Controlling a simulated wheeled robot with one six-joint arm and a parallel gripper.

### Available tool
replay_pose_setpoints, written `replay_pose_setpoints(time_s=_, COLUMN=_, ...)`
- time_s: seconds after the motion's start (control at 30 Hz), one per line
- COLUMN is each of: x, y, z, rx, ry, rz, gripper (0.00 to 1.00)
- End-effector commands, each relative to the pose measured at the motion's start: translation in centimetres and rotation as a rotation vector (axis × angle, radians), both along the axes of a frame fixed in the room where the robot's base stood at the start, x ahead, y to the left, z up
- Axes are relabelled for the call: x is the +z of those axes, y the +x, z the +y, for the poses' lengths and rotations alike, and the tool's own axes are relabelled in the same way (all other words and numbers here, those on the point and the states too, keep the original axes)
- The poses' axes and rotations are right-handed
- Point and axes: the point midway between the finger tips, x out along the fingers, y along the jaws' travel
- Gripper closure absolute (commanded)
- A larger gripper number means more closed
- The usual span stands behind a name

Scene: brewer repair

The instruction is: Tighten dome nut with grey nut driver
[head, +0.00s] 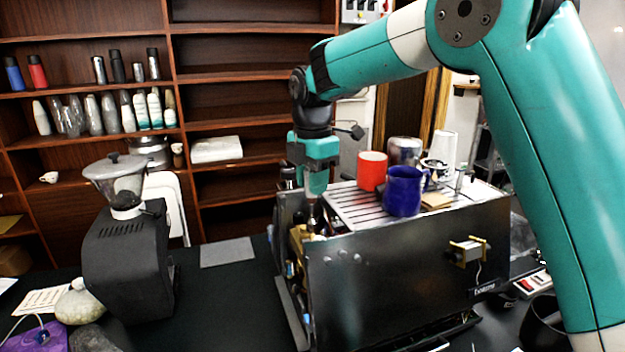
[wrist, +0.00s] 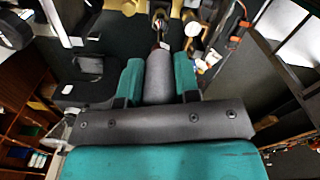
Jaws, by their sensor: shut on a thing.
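My gripper (head: 316,192) points down over the open left end of the brewer (head: 400,270). In the wrist view its two teal fingers are shut on the grey handle of the nut driver (wrist: 158,80), one on each side. The driver's thin shaft runs from the handle toward brass fittings (wrist: 177,10) inside the brewer. In the head view a dark part of the driver shows below the fingers. I cannot make out the dome nut or tell whether the driver's tip touches it.
A red mug (head: 372,170) and a blue mug (head: 403,191) stand on the brewer's top, close to the right of my gripper. A black grinder (head: 128,262) stands on the counter at left. A grey mat (head: 227,252) lies between grinder and brewer. Pipes and wires crowd the brewer's inside.

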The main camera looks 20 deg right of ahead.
Motion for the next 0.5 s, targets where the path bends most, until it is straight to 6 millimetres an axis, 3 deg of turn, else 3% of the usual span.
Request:
replay_pose_setpoints(time_s=0.17, x=0.27, y=0.00, z=0.02, rx=0.150, ry=0.000, rz=0.001, gripper=0.95)
replay_pose_setpoints(time_s=0.5, x=0.26, y=0.06, z=0.10, rx=0.731, ry=0.000, rz=0.002, gripper=0.95)
